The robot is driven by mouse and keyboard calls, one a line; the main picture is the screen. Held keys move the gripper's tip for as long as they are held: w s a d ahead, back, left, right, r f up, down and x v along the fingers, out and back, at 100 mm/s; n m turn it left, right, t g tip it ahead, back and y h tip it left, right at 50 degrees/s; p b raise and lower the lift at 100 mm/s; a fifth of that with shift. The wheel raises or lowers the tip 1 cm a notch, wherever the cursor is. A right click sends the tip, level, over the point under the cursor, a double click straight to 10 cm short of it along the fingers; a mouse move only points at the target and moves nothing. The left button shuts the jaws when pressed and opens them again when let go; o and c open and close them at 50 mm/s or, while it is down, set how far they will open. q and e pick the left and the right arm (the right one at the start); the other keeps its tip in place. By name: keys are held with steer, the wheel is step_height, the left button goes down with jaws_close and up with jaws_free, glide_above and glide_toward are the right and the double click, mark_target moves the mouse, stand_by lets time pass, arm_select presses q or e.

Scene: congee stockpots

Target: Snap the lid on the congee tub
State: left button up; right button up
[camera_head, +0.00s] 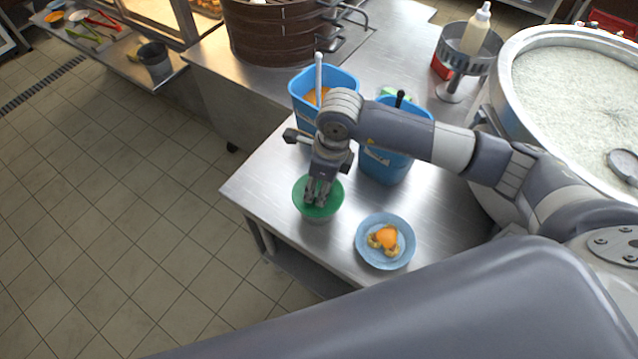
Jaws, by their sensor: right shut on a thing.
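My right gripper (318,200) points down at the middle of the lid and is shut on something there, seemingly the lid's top. The fingers hide the lid's centre. My left gripper is not in the view.
A blue plate (367,257) with orange and yellowish food (386,238) sits right of the tub. Two blue bins (341,80) (384,168) stand behind it. A large congee pot (507,95) stands at right and a steamer (270,35) at the back. The table's left edge is close.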

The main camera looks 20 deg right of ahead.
steer(key=o, duration=1.3)
steer(key=shift+o, duration=0.2)
steer(key=shift+r+p, duration=1.8)
steer(key=shift+r, duration=1.7)
jaws_close()
steer(key=shift+f, duration=0.25)
